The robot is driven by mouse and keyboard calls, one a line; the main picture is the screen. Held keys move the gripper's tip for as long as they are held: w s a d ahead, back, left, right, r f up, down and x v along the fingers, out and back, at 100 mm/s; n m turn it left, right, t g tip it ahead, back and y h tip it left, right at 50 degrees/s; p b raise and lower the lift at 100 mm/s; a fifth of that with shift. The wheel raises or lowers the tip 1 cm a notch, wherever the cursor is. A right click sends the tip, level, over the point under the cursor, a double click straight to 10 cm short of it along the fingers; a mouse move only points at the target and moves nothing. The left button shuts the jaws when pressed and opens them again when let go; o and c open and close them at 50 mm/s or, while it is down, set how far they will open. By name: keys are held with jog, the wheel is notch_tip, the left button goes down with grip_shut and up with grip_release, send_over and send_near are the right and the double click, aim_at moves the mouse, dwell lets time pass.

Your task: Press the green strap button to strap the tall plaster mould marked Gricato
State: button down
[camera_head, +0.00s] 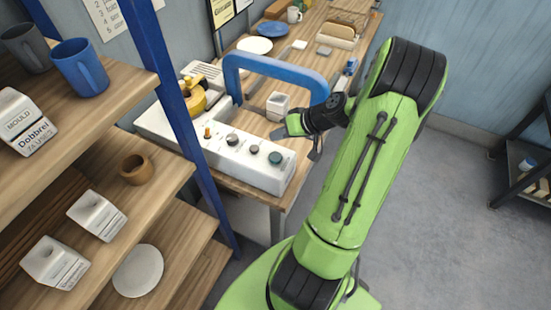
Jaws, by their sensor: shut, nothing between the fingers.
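A white machine (239,160) with a blue arch (281,66) stands on the wooden bench. Its front panel carries several controls, including a dark green button (275,158) at the right end. A white mould (278,104) stands on the machine's bed, below the arch. Its label is too small to read, so I cannot tell if it says Gricato. My gripper (289,128) is shut and empty, in front of the mould and above the panel's back edge. It appears apart from the green button, up and slightly right of it in the picture.
A shelf rack at the left holds a white mould reading Dobbrei (22,122), two more white moulds (97,215), a blue mug (79,68) and a brown cup (136,169). Its blue post (175,100) stands left of the machine. Plates and boxes lie farther back on the bench.

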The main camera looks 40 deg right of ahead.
aim_at(279, 157)
notch_tip(279, 157, down, 6)
jog(key=b, duration=0.4)
jog(key=shift+r, duration=0.1)
dwell(1.6)
jog(key=shift+f+b, duration=0.35)
jog(key=shift+f, duration=0.05)
jog(key=shift+f+b, duration=0.55)
jog(key=shift+b, duration=0.05)
dwell(0.4)
jog(key=shift+r, duration=0.1)
jog(key=shift+r+p, duration=0.75)
jog(key=shift+r, duration=0.15)
jog(key=shift+r, duration=0.1)
notch_tip(279, 157, up, 5)
jog(key=p, duration=0.3)
jog(key=shift+p, duration=0.4)
